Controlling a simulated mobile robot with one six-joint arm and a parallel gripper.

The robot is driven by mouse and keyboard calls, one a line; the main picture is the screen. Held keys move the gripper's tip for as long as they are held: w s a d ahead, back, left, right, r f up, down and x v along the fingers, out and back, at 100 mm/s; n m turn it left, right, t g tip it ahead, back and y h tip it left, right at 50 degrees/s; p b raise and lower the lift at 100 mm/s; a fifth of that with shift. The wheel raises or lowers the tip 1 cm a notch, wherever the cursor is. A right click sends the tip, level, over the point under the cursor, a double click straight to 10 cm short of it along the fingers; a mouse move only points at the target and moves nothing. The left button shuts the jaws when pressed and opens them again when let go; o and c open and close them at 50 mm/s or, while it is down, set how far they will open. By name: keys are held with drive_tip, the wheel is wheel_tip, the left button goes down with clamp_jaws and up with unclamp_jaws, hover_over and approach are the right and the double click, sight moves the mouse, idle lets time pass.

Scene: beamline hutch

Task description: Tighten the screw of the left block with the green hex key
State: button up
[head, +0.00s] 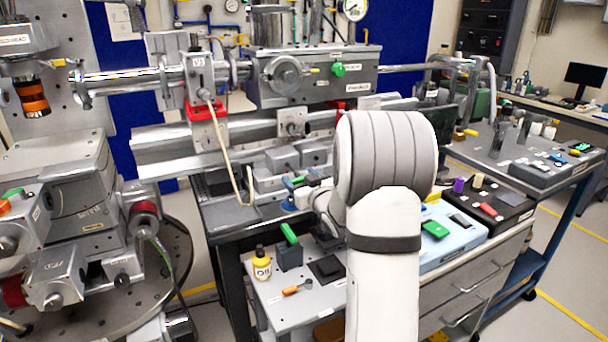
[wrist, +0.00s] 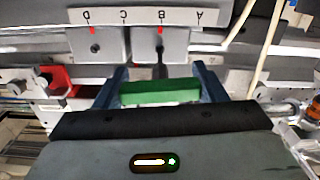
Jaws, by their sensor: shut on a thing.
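My gripper (wrist: 160,90) is shut on the green handle of the hex key (wrist: 160,93), with a dark finger at each end. The key's dark shaft points at the face of one steel block (wrist: 178,45), the right one in the upside-down wrist view. This appears to be the left block (head: 282,158) in the head view. The shaft covers its screw; I cannot tell whether the tip is seated. The other block (wrist: 108,42) shows a dark screw hole and a red mark. In the head view my arm partly hides my gripper (head: 299,188).
A cable (head: 232,155) hangs left of the blocks. A rail (head: 170,147) runs behind them.

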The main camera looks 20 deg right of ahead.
drive_tip(key=shift+m, duration=0.6)
drive_tip(key=shift+r+m+p, duration=0.2)
drive_tip(key=shift+m+p, duration=0.55)
drive_tip(key=shift+m, duration=0.15)
drive_tip(key=shift+f+m, duration=0.15)
drive_tip(key=shift+m, duration=0.85)
drive_tip(key=shift+p, duration=0.35)
drive_tip(key=shift+m+p, duration=0.6)
drive_tip(key=shift+m, duration=0.4)
drive_tip(key=shift+m+p, duration=0.35)
drive_tip(key=shift+m, duration=0.65)
